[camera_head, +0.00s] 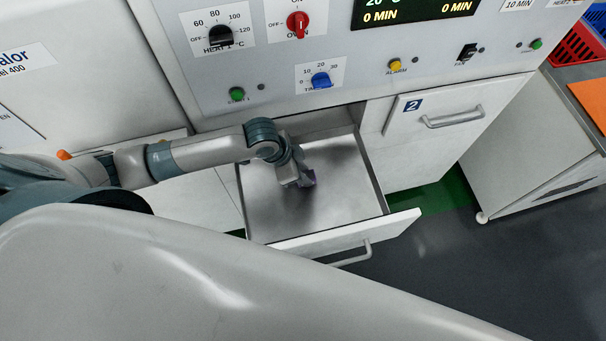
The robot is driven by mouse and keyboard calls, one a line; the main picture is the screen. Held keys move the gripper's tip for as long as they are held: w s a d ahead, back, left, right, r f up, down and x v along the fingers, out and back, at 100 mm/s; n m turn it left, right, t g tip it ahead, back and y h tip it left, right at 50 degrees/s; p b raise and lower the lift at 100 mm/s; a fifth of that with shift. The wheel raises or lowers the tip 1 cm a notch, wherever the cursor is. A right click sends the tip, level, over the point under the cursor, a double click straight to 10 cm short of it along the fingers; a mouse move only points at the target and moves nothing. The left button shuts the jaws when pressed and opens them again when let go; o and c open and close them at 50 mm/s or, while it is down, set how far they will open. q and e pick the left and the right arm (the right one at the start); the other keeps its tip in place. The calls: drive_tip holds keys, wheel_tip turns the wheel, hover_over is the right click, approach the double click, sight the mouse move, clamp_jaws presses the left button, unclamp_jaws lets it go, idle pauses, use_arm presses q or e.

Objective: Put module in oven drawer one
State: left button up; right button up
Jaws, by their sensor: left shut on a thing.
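The open oven drawer (340,212) is pulled out at the middle, left of the drawer marked 2. No number shows on it from here; its metal floor looks bare apart from a shadow. My left gripper (304,182) reaches over the drawer from the left and points down inside its outline. It is shut on a small dark greyish thing, probably the module, mostly hidden by the gripper. I cannot tell whether it touches the drawer floor. My right gripper is not in view.
Drawer 2 (430,128) is closed, with a bar handle. Above is the oven's control panel (270,75) with knobs and buttons. A white cabinet (530,150) and a red crate (578,48) stand at the right. Grey floor (460,260) lies clear in front.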

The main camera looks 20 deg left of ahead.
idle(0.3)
use_arm(q)
drive_tip(key=o, duration=1.1)
drive_tip(key=shift+f, duration=0.1)
drive_tip(key=b+v, duration=0.2)
drive_tip(key=v, duration=1)
